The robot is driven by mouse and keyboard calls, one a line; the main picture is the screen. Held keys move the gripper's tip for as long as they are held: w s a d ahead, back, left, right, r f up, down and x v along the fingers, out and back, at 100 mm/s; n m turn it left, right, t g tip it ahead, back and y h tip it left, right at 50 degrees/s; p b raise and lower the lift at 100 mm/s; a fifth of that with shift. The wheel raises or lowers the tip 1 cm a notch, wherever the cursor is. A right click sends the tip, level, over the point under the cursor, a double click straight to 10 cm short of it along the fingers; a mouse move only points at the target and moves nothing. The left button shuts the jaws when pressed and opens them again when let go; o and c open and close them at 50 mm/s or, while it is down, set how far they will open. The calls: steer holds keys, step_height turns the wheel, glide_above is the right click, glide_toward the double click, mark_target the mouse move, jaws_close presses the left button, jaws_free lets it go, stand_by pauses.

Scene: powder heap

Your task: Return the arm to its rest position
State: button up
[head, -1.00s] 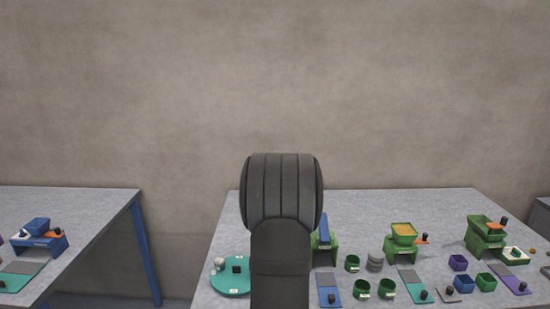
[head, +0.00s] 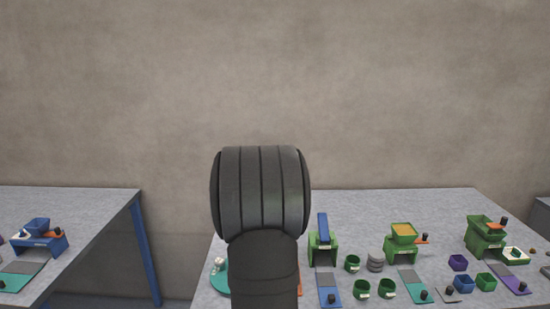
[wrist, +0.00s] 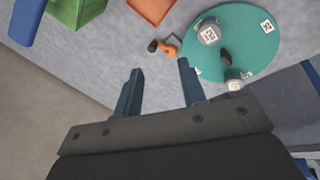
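My arm rises in the middle of the head view and hides part of the table behind it; my gripper is not visible there. In the wrist view my gripper (wrist: 158,84) shows two blue fingers set apart with nothing between them. It is open and empty, above the grey table (wrist: 120,45). A round teal plate (wrist: 250,50) with tagged grey pieces lies beyond the fingers to the right.
Green stands (head: 323,254), (head: 402,250), (head: 487,241), several small green and purple cups and flat pads fill the table (head: 440,205) right of my arm. In the wrist view an orange tray (wrist: 152,10) and an orange piece (wrist: 168,46) lie near the plate. A second table (head: 85,205) stands left across a gap.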

steer(key=n, duration=0.1)
steer(key=a+f+n+h, duration=0.1)
steer(key=n, duration=0.1)
steer(key=a+f+n, duration=0.1)
steer(key=n, duration=0.1)
steer(key=shift+s+a+h, duration=0.2)
steer(key=shift+s+h, duration=0.05)
steer(key=shift+h, duration=0.05)
steer(key=w+d+r+m+y, duration=0.2)
steer(key=d+r+m+y, duration=0.35)
steer(key=m, duration=0.65)
steer(key=shift+w+a+f+h, duration=0.1)
steer(key=shift+w+f+h, duration=0.25)
steer(key=shift+f, duration=0.35)
steer(key=shift+w+f+h, duration=0.3)
steer(key=shift+w+f, duration=0.05)
steer(key=shift+f, duration=0.3)
